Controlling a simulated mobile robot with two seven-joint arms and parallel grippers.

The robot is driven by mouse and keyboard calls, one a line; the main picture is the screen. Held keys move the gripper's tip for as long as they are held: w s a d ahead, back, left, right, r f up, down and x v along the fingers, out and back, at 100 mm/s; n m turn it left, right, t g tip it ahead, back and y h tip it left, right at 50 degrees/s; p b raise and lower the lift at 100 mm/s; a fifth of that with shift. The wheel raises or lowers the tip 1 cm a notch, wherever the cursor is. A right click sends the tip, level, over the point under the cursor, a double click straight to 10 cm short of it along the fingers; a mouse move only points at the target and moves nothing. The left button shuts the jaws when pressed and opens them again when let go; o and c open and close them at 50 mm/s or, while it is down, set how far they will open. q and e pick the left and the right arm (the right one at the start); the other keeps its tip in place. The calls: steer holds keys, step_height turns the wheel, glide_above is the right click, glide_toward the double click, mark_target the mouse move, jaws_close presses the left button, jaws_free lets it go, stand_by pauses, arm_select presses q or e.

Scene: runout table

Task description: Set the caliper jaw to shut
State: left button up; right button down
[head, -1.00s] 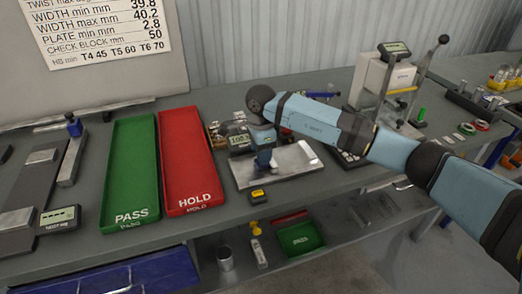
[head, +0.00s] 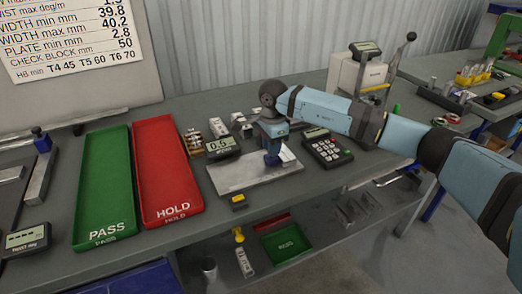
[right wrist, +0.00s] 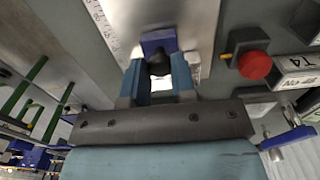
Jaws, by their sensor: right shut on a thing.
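The caliper lies on a grey plate (head: 240,180) in the middle of the bench. Its display (head: 222,146) reads about 0.5. My right gripper (head: 272,157) reaches down over the plate, just right of the display. In the right wrist view my right gripper (right wrist: 160,82) is shut on the caliper jaw, a blue sliding block (right wrist: 158,40) with a dark knob between the fingers. A scale with marks (right wrist: 104,28) runs beside the block. The jaw faces are hidden by the gripper, so I cannot tell whether they touch. My left gripper is not in view.
A green PASS tray (head: 104,190) and a red HOLD tray (head: 166,172) lie to the left. A keypad device (head: 327,150) stands right of the plate. A lever-handled tester (head: 360,75) stands behind.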

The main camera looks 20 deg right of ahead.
steer(key=shift+d, duration=0.2)
steer(key=c, duration=0.9)
jaws_free()
steer(key=shift+d, duration=0.1)
steer(key=shift+c, duration=0.2)
steer(key=shift+r, duration=0.55)
step_height(320, 180, up, 13)
steer(key=shift+f, duration=0.1)
